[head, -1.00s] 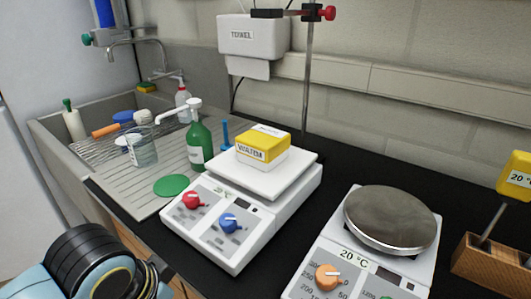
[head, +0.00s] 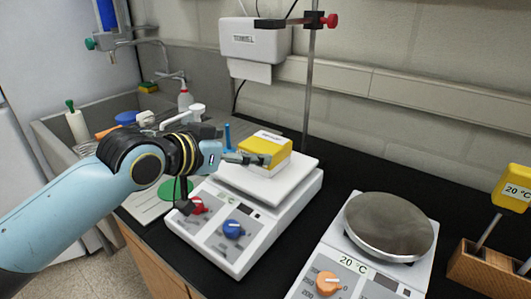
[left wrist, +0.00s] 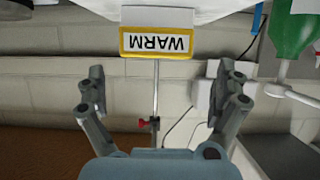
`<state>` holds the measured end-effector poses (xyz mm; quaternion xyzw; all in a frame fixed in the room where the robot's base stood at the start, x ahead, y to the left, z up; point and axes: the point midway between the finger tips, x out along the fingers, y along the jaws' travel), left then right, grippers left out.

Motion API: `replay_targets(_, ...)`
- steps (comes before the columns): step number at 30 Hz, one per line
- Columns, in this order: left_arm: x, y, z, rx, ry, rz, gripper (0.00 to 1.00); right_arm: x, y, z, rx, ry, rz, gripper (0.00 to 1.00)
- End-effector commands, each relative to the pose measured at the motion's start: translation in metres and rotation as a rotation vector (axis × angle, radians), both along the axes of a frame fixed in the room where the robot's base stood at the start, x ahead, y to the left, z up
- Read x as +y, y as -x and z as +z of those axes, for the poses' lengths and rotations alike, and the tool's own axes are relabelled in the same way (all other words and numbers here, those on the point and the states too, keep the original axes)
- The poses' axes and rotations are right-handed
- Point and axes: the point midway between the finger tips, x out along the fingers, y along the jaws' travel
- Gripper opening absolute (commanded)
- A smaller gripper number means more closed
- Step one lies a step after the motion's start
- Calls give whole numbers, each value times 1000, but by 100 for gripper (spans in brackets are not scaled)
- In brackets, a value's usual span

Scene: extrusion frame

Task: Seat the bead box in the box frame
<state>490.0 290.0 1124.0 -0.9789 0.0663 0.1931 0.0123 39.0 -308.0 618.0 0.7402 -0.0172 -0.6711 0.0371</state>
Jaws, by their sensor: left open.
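A yellow and white box (head: 268,146), which I take for the bead box, sits on the white top plate of the left hotplate (head: 290,180). In the left wrist view its WARM label (left wrist: 157,43) is upside down, centred beyond the fingers. My left gripper (head: 245,159) reaches in from the left, its fingers at the box's left front. In the left wrist view the left gripper (left wrist: 162,88) is open, with nothing between its fingers. I cannot make out a separate box frame. My right gripper is not in view.
A second hotplate (head: 390,228) with a round metal top stands to the right. A wooden block (head: 488,265) and a yellow 20 °C sign (head: 513,188) are at the far right. A metal stand rod (head: 309,90) rises behind the box. A green disc (head: 175,190) lies by the sink.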

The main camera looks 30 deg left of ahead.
Motion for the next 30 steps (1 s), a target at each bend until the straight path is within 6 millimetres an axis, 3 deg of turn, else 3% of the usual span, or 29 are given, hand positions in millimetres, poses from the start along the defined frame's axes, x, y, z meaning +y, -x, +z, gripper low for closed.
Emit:
replay_targets(15, -13, -57, -23, 2, 1, 0, 100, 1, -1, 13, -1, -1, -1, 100)
replay_targets(24, -14, -63, -27, 3, -2, -1, 100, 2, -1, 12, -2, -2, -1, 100)
replay_targets(30, -14, -62, -27, 3, -2, -1, 74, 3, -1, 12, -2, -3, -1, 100)
